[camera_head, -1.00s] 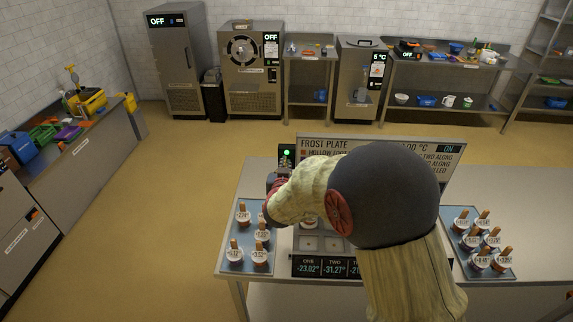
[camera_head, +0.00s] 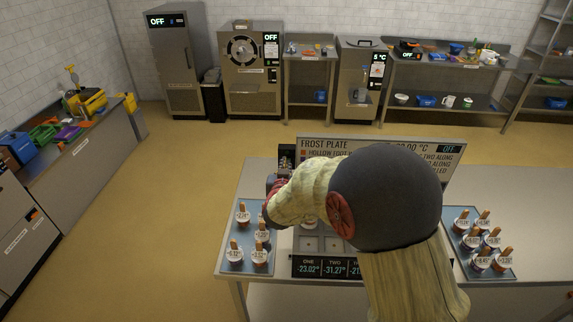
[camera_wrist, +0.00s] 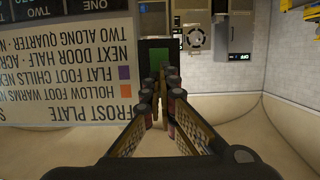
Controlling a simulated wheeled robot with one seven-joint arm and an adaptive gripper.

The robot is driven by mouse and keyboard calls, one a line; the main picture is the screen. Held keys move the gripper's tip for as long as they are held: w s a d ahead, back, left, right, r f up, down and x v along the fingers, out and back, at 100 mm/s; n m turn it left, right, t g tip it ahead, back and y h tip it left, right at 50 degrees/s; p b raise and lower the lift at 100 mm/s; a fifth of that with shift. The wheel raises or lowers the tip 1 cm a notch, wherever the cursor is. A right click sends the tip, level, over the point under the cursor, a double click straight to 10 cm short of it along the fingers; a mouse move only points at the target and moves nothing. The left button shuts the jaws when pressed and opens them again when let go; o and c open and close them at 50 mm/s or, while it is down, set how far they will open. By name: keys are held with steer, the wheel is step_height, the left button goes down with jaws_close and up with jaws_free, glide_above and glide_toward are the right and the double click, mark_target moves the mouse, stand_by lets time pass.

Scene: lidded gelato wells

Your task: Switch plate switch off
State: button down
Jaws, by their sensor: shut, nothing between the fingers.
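The frost plate's sign (camera_head: 322,146) stands at the back of the counter, and its display (camera_head: 448,149) reads OFF. The switch box (camera_head: 286,152) is a dark upright box at the sign's left end, with no green light showing. In the wrist view the sign (camera_wrist: 70,70) appears upside down at the left, and the dark box with a green panel (camera_wrist: 158,60) lies just beyond my fingertips. My gripper (camera_wrist: 160,98) is shut and empty, close in front of the box; I cannot tell whether it touches. In the head view my arm hides much of the plate.
A tray (camera_head: 262,266) of labelled cups stands left of the plate, close under my arm. Another tray (camera_head: 478,272) of cups stands at the right. Bare counter (camera_head: 530,195) lies to the right. Cabinets and shelves line the far wall across open floor.

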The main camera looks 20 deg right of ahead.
steer(key=shift+s+a, duration=0.25)
steer(key=shift+s, duration=0.55)
steer(key=shift+s+a, duration=0.25)
steer(key=shift+s, duration=0.55)
steer(key=shift+s+a, duration=0.25)
steer(key=shift+s, duration=0.55)
